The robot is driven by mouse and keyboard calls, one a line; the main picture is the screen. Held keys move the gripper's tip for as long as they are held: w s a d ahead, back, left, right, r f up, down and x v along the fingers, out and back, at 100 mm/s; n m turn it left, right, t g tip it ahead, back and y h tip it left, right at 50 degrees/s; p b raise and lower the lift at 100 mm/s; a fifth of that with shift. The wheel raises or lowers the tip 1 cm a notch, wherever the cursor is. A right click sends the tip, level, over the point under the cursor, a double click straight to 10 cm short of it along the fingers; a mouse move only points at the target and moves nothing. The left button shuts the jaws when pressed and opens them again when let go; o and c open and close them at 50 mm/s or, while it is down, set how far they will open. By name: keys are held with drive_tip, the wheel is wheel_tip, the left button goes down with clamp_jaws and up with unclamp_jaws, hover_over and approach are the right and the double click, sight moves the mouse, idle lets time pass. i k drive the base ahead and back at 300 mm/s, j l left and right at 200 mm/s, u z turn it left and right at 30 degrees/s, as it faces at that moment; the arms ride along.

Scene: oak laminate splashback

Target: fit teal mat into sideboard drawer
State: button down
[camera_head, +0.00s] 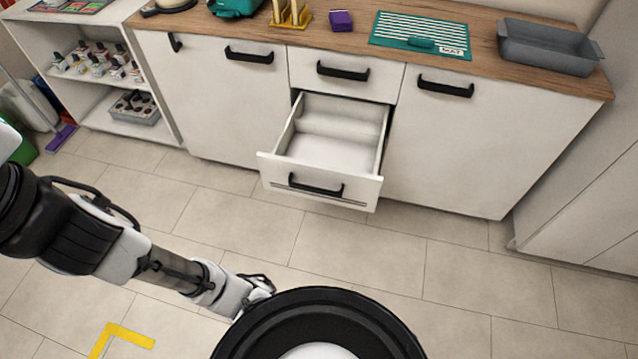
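The teal mat (390,27) lies flat on the wooden top of the sideboard, right of centre. It has white stripes, a white label reading "MAT" and a raised teal piece near its front edge. The sideboard drawer (378,152) is the lower middle one. It is pulled out and looks empty inside. My gripper (262,290) is low over the floor, in front of and below the open drawer, well away from the mat. It is small and partly behind my round black body part, so its fingers are unclear.
A grey tray (545,47) stands right of the mat, and a purple block (341,20) left of it. A yellow rack (291,15) and a teal cloth-like item (235,7) are farther left. The upper drawer (345,88) is shut. Floor before the sideboard is clear.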

sight(328, 149)
drive_tip(key=i+l, duration=0.15)
drive_tip(key=l, duration=0.2)
drive_tip(key=i+l, duration=0.15)
drive_tip(key=l, duration=0.15)
drive_tip(key=i+l, duration=0.2)
drive_tip(key=l, duration=0.15)
drive_tip(key=i+l+u, duration=0.1)
drive_tip(key=l, duration=0.25)
drive_tip(key=i+l, duration=0.2)
drive_tip(key=l, duration=0.15)
drive_tip(key=i+l, duration=0.15)
drive_tip(key=l, duration=0.2)
drive_tip(key=i+l, duration=0.7)
drive_tip(key=i+j+u, duration=0.05)
drive_tip(key=i, duration=0.05)
